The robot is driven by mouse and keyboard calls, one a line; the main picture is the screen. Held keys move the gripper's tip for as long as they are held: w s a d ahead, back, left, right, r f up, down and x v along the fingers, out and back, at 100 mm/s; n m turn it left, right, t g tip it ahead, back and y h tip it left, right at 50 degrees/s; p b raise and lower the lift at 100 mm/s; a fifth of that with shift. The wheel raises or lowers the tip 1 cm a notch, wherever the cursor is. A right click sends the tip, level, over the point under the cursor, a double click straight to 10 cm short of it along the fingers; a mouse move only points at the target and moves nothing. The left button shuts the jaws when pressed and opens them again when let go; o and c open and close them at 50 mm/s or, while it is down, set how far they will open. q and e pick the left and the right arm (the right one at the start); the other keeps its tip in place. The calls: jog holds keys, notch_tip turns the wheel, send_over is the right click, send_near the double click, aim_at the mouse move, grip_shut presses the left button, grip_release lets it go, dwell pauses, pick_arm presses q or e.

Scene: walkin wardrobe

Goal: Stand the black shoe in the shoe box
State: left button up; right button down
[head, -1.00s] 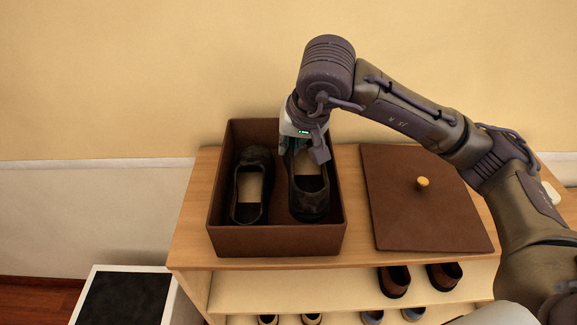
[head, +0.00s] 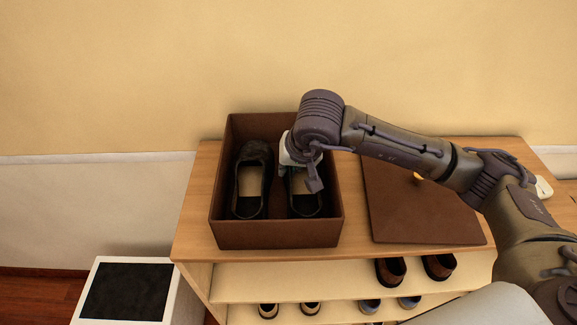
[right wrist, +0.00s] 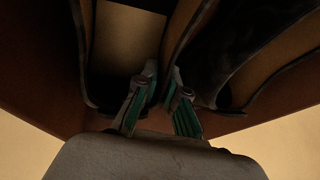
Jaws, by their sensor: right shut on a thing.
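The brown open shoe box (head: 278,234) stands on the wooden shelf unit. Two black shoes are inside it side by side. The left black shoe (head: 250,180) lies along the left side with its opening up. The right black shoe (head: 304,203) is upright along the right side, partly covered by my right gripper (head: 302,172). In the right wrist view my right gripper (right wrist: 163,95) is shut on a side wall of this shoe, its beige insole (right wrist: 127,42) showing. I cannot tell whether its sole touches the box bottom. My left gripper is out of view.
The brown lid (head: 410,215) with a round knob lies right of the box, partly under my arm. Shelves below hold brown shoes (head: 391,270) and others. A white box with a black top (head: 126,291) stands at lower left. The wall is close behind.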

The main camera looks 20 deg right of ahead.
jog(key=c, duration=1.3)
grip_release()
jog(key=shift+o, duration=0.2)
jog(key=shift+r, duration=0.1)
jog(key=shift+r+p, duration=0.15)
jog(key=shift+p, duration=0.2)
jog(key=b+v, duration=0.3)
jog(key=v, duration=0.8)
jog(key=shift+s+r, duration=0.25)
jog(key=shift+r, duration=0.05)
jog(key=shift+d, duration=0.1)
